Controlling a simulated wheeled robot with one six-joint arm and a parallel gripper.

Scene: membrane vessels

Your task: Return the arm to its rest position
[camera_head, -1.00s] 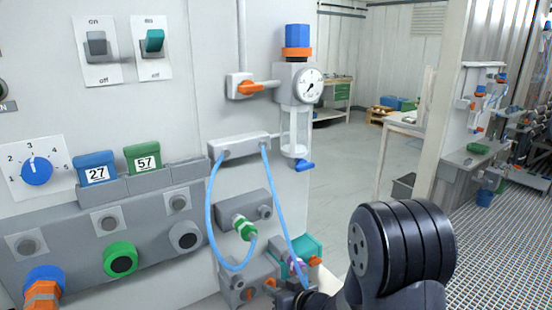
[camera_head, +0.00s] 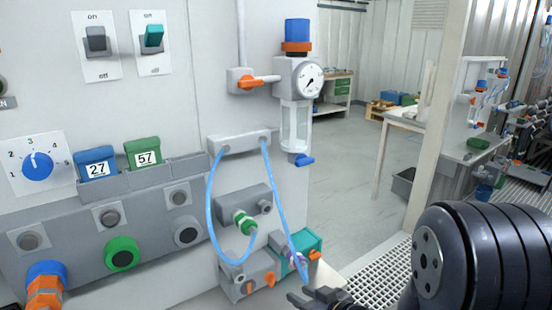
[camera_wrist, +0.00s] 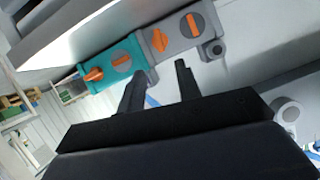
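My gripper (camera_head: 318,296) is at the bottom of the head view, in front of and below the teal valve block (camera_head: 312,243). The large dark joint of my arm (camera_head: 470,262) fills the lower right of the head view. The teal block (camera_wrist: 112,64) is beyond the fingers in the wrist view, next to a grey block (camera_wrist: 170,38) with orange knobs.
A gauge (camera_head: 311,81) and blue-capped regulator (camera_head: 297,31) are above. Open floor (camera_head: 345,195) lies right of the panel; a bench (camera_head: 450,150) stands beyond.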

